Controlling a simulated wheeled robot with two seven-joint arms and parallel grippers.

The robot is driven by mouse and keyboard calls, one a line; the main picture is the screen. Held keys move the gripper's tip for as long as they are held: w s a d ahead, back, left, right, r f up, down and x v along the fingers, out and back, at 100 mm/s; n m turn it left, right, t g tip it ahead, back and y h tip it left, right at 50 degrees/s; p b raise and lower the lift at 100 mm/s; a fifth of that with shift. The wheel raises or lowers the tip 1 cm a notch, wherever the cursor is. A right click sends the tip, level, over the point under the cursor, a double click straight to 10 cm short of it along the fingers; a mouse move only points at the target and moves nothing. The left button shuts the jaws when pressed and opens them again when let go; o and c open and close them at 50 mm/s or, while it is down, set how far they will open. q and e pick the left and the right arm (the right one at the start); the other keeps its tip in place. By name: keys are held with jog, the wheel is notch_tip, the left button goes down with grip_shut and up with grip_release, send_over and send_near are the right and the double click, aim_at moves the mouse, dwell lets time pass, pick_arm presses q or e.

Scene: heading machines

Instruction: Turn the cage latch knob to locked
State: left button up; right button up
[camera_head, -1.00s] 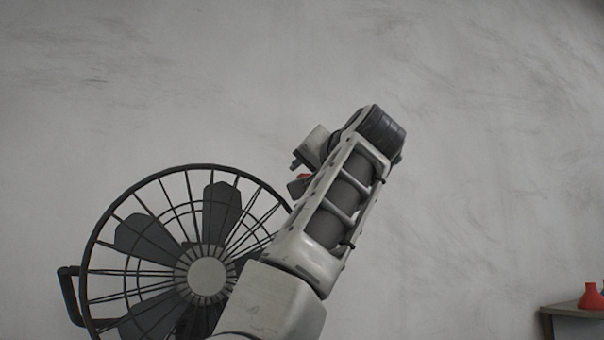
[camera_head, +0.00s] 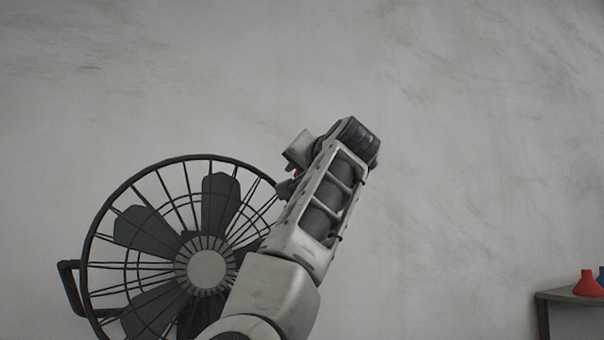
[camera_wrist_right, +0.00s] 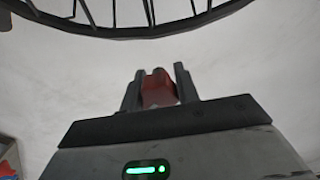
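The round black fan cage (camera_head: 86,225) hangs in front of the grey wall at the lower left of the head view. My right arm comes up across its right side, and the hand is at the cage's upper right edge. In the right wrist view, the red latch knob (camera_wrist_right: 158,90) lies between the two dark fingers of my right gripper (camera_wrist_right: 160,78). The fingers look close against both its sides. In the head view only a speck of red shows beside my wrist, and my arm hides the fingertips. My left gripper is not in view.
The cage rim (camera_wrist_right: 150,32) crosses the top of the right wrist view, just beyond the fingertips. A black handle (camera_head: 68,288) sticks out at the cage's left. A small table (camera_head: 562,296) with a red flask (camera_head: 588,284) stands far right. The wall above is bare.

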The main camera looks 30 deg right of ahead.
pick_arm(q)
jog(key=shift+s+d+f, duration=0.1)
pick_arm(e)
jog(key=n+b, duration=0.1)
jog(key=n, duration=0.2)
jog(key=shift+f+n, duration=0.1)
jog(key=shift+n, duration=0.3)
jog(key=n+b, duration=0.1)
jog(key=n, duration=0.1)
jog(key=shift+n, duration=0.3)
jog(key=n, duration=0.2)
jog(key=shift+n+b, duration=0.3)
jog(key=shift+n, duration=0.1)
jog(key=n, duration=0.2)
jog(key=shift+a+n, duration=0.1)
jog(key=shift+n, duration=0.3)
jog(key=n, duration=0.4)
jog(key=shift+a+n, duration=0.1)
jog(key=shift+n, duration=0.2)
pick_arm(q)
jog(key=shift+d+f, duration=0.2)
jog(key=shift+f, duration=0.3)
pick_arm(e)
jog(key=shift+n, duration=0.5)
jog(key=shift+a, duration=0.1)
